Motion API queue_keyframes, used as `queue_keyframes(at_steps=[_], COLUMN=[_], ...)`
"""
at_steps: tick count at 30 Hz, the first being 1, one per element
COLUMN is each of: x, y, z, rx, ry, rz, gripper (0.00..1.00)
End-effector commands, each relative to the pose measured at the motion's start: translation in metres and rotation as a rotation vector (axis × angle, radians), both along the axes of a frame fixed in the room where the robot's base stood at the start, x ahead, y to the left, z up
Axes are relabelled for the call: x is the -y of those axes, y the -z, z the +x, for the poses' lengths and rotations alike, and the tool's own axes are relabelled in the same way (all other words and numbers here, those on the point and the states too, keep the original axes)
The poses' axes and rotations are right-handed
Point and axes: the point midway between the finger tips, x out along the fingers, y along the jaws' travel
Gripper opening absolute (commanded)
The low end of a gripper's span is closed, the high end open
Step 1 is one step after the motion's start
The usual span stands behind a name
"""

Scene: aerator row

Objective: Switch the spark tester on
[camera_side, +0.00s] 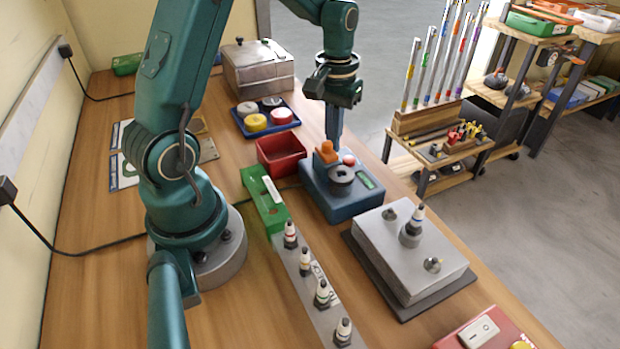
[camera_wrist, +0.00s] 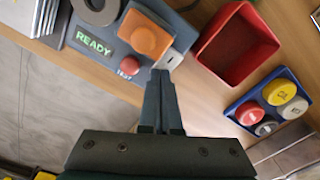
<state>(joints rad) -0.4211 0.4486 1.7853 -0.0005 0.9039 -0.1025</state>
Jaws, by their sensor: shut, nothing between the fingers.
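A blue tester box (camera_side: 320,196) stands on the bench, and I take it for the spark tester. On its top are an orange block (camera_side: 326,152), a red button (camera_side: 349,160), a dark ring-shaped socket (camera_side: 341,178) and a small display (camera_side: 366,182). In the wrist view the display (camera_wrist: 94,40) reads READY in lit green, and the orange block (camera_wrist: 146,38) sits beside a pale plate. My gripper (camera_side: 334,140) is shut and empty, pointing down close above the box's far side. In the wrist view its fingertips (camera_wrist: 161,76) are near the orange block; contact cannot be told.
A red bin (camera_side: 281,152) and a blue tray (camera_side: 265,118) of round pieces stand behind the tester. A green box (camera_side: 264,203) and a row of plugs (camera_side: 304,262) lie left, a grey block (camera_side: 412,255) right. A red switch box (camera_side: 484,332) is at front right.

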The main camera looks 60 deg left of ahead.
Motion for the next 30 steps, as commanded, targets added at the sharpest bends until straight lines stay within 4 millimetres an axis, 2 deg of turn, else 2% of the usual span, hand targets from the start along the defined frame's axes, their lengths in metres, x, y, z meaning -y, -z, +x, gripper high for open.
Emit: queue_keyframes(at_steps=[30], x=[0.0], y=[-0.068], z=[0.0], rx=[-0.002], ry=[0.0], rz=[0.0], gripper=[0.0])
